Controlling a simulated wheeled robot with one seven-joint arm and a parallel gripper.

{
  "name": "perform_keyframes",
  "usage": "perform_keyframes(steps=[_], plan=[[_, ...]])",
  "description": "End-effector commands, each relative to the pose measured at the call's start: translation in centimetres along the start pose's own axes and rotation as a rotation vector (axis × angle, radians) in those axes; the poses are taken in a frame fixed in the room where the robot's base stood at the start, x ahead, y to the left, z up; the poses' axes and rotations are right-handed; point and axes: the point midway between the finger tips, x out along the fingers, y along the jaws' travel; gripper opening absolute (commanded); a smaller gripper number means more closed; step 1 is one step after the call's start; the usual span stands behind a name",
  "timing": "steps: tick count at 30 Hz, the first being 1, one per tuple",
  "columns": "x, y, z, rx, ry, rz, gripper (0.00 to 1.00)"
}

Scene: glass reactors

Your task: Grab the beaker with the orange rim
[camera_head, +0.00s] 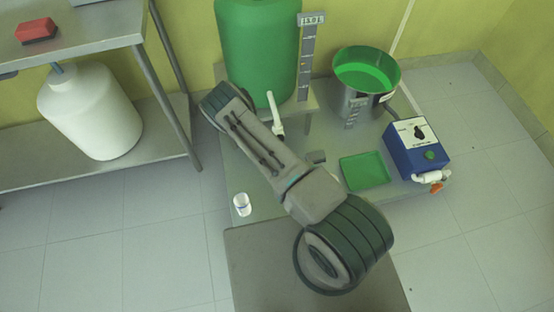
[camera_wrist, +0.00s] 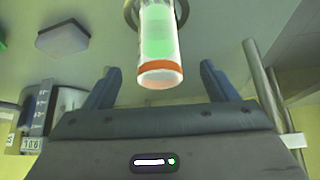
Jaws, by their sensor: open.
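The beaker with the orange rim (camera_wrist: 158,45) shows in the wrist view at top centre. It is pale and clear-walled with green showing through it, and its orange band is at the lower end in the picture. My gripper (camera_wrist: 158,83) is open, with one dark blue finger on each side. The beaker is in line with the gap between the fingers, and its orange end reaches down to about fingertip height in the picture. I cannot tell how deep it is between them. In the head view I cannot make out this beaker or my gripper; my arm covers the middle.
In the head view a small white cup (camera_head: 242,207) stands left of my arm. A large green vessel (camera_head: 258,45), a metal pot with green inside (camera_head: 366,75), a green tray (camera_head: 364,171) and a blue control box (camera_head: 418,150) stand around it. A white jug (camera_head: 92,112) is at left.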

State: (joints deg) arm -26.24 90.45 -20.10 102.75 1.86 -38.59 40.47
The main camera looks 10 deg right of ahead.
Motion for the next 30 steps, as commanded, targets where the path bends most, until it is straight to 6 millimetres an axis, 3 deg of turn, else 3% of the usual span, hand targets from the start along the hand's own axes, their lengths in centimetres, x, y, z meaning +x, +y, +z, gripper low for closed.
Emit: perform_keyframes(steps=[1,9,18,27,28,30], plan=[[1.0,0.0,0.1,-0.001,0.001,-0.001,0.79],[3.0,0.1,0.0,0.000,0.001,0.001,0.79],[7.1,0.2,0.0,-0.001,0.001,-0.001,0.79],[7.6,0.2,-0.1,0.000,0.000,0.000,0.79],[7.5,0.2,-0.1,0.000,0.000,0.000,0.76],[7.5,0.2,-0.1,0.000,0.000,0.000,0.57]])
